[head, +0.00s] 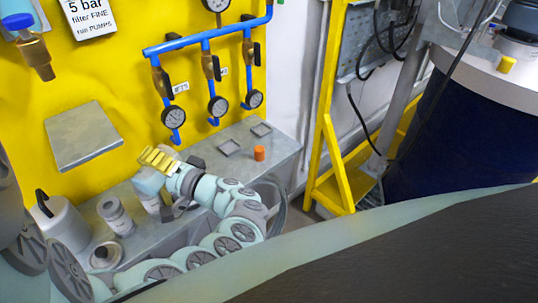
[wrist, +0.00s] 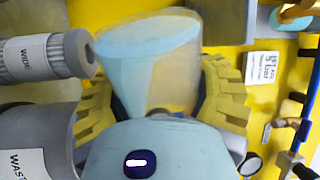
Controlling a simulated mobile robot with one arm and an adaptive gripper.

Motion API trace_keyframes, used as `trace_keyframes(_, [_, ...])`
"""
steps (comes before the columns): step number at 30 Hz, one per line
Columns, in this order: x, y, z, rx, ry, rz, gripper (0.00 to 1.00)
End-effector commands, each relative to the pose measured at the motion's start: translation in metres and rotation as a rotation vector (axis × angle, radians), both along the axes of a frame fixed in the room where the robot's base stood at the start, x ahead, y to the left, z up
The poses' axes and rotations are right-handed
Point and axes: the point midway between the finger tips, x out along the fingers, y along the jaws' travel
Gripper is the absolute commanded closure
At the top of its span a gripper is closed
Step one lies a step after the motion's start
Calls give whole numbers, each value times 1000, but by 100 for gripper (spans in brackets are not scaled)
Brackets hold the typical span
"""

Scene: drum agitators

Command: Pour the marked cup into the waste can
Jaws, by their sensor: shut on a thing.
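My gripper (head: 158,158) has yellow fingers and points left, over the bench. In the wrist view it (wrist: 165,95) is shut on a clear, flared cup (wrist: 175,75) with pale blue liquid in it. The cup also shows in the head view (head: 148,181). It lies tipped well over, and the liquid reaches its rim. I see no mark on the cup. The grey waste can (wrist: 45,125), its label partly cut off, is close below the cup; in the head view it (head: 150,203) is partly hidden under the gripper. I cannot tell whether liquid falls into it.
A "WIDE" jar (head: 116,217) stands left of the waste can, with a handled grey container (head: 60,222) farther left and a low round part (head: 103,255) in front. An orange cap (head: 259,153) is right. Blue pipes with gauges (head: 218,107) line the yellow wall.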

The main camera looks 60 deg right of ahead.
Motion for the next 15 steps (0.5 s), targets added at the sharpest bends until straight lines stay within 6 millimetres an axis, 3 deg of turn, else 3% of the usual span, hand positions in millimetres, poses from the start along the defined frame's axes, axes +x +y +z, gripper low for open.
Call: trace_keyframes(15, [1,0,4,47,9,3,74])
